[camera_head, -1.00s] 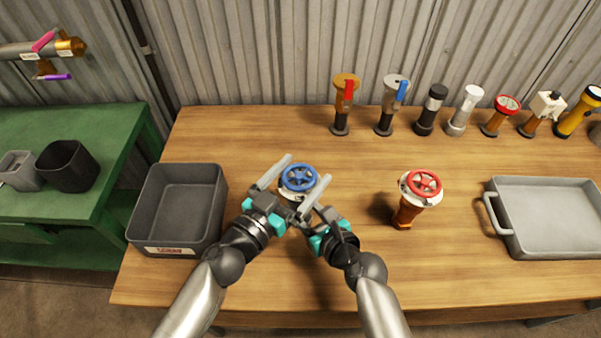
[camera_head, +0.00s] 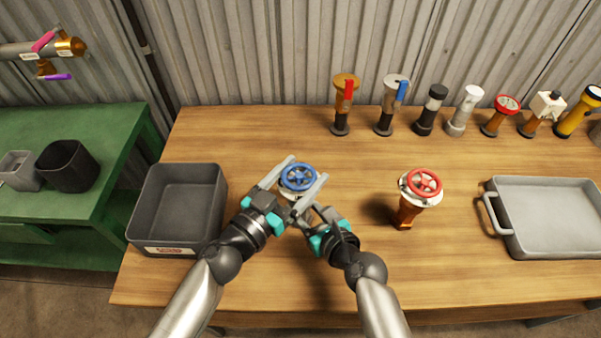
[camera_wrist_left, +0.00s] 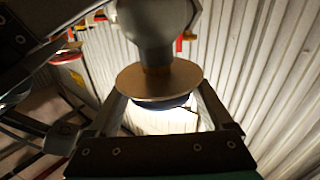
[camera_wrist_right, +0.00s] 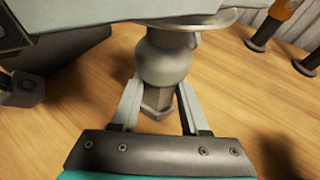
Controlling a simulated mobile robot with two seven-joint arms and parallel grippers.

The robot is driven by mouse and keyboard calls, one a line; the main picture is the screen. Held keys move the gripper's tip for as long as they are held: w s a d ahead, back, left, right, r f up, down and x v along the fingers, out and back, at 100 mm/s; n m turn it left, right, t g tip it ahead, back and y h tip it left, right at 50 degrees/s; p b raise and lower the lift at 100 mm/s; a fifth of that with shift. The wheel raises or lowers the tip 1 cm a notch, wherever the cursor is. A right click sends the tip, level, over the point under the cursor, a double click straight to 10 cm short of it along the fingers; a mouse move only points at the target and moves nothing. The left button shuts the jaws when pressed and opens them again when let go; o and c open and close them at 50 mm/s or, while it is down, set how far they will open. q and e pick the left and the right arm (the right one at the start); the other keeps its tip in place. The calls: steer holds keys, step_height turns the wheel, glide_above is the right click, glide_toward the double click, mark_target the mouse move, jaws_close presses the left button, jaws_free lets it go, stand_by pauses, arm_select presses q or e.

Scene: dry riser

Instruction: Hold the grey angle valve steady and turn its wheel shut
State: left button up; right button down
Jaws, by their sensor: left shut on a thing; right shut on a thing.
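The grey angle valve (camera_wrist_right: 163,62) stands upright on the wooden table, its blue wheel (camera_head: 298,178) facing up. My left gripper (camera_head: 309,167) has its long fingers on opposite sides of the blue wheel and is shut on it. In the left wrist view the wheel's rim (camera_wrist_left: 155,104) shows between the fingers beside a tan disc (camera_wrist_left: 160,80). My right gripper (camera_wrist_right: 157,98) is lower, shut on the valve's grey body beneath the head.
An orange valve with a red wheel (camera_head: 424,184) stands to the right. A dark grey bin (camera_head: 142,215) is at left and a grey tray (camera_head: 510,235) at right. Several fittings, including a black-topped one (camera_head: 434,103), line the back. The table between is clear.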

arm_select(q)
steer(key=shift+w+r+h, duration=0.1)
steer(key=shift+h, duration=0.2)
steer(key=m+g+h, duration=0.3)
steer(key=g, duration=0.1)
steer(key=m+g+h, duration=0.3)
steer(key=g, duration=0.1)
steer(key=shift+m, duration=0.4)
steer(key=m+g+h, duration=0.1)
steer(key=m+g, duration=0.2)
steer(key=g, duration=0.2)
steer(key=shift+m+g, duration=1)
steer(key=shift+g, duration=0.5)
steer(key=shift+f+m+g, duration=0.25)
steer(key=shift+m+g, duration=0.35)
steer(key=shift+g, duration=0.4)
steer(key=shift+s+r+m+g, duration=0.15)
steer(key=shift+s+m+g, duration=0.15)
steer(key=shift+g, duration=0.3)
steer(key=o, duration=1.1)
steer(key=shift+o, duration=0.2)
steer(key=shift+r, duration=0.2)
